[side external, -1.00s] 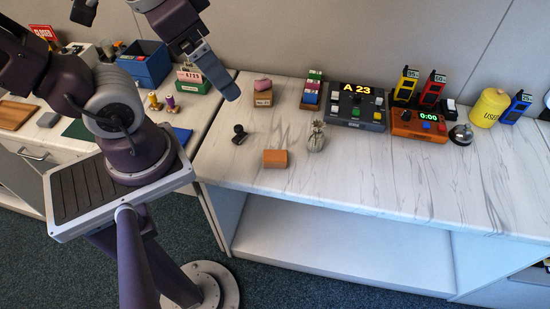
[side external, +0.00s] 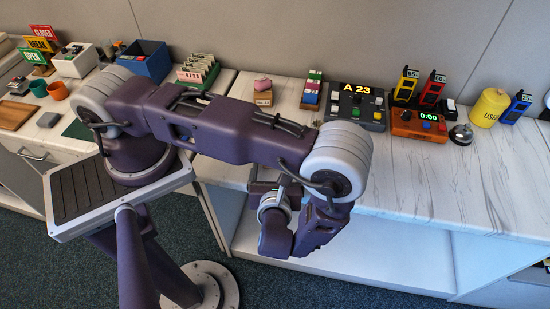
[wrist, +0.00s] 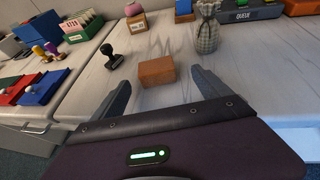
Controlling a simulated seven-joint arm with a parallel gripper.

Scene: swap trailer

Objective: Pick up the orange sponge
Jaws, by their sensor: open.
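The orange sponge (wrist: 157,72) is a brownish-orange block lying on the white marbled counter in the wrist view. My gripper (wrist: 160,80) is open, with one dark finger to the left of the sponge and the other to its right. The sponge's near face is towards me, at about the fingertips, and I see no contact. In the side external view my arm hides the sponge and the gripper's fingers.
A black stamp (wrist: 111,56) stands left of the sponge, and a grey tied pouch (wrist: 207,30) stands behind it to the right. A pink item (side external: 263,84) sits on a small wooden box further back. The counter's right side (side external: 440,180) is clear.

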